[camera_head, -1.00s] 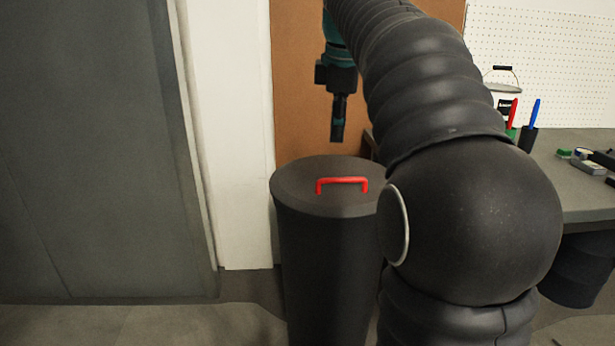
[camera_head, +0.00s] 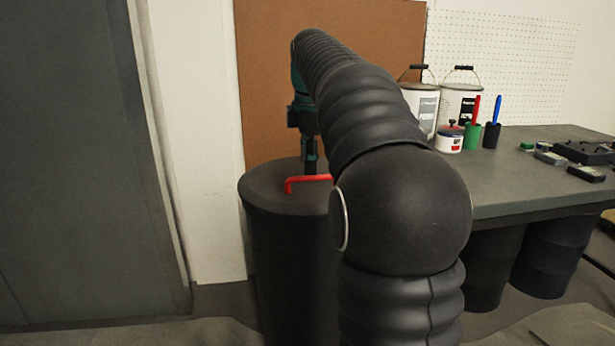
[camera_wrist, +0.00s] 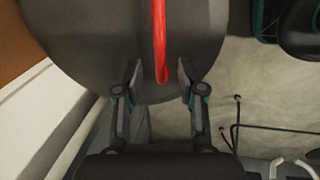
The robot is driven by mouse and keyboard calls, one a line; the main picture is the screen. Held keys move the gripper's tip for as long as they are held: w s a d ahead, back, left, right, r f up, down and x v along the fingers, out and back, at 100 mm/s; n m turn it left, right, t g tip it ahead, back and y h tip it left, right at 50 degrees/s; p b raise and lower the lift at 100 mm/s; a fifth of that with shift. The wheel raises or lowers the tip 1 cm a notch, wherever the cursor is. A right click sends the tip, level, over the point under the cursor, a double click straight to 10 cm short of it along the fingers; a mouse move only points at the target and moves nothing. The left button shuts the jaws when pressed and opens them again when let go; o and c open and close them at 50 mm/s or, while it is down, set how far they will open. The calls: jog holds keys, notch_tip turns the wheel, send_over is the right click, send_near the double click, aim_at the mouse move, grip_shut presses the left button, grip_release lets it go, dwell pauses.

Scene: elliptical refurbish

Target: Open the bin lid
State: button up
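The bin (camera_head: 290,270) is a dark round container standing against the wall in the head view. Its dark lid (camera_head: 265,187) is down and carries a red bar handle (camera_head: 305,180). My gripper (camera_head: 310,168) points down over the lid, close to the handle. In the wrist view, my gripper (camera_wrist: 158,72) has its two fingers apart. The red handle (camera_wrist: 159,40) lies between the fingers' lines, with its near end around fingertip level. I cannot tell whether the fingers touch the lid (camera_wrist: 95,35).
A grey workbench (camera_head: 510,175) stands to the right, with paint buckets (camera_head: 460,100), a red-and-blue tool group and small devices on it. Dark drums (camera_head: 550,255) stand below. A white pillar (camera_head: 200,150) and grey door (camera_head: 65,160) are left.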

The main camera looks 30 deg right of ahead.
jog(key=shift+w+f, duration=0.15)
jog(key=shift+f, duration=0.6)
jog(key=shift+w+f, duration=0.15)
jog(key=shift+f, duration=0.55)
grip_shut()
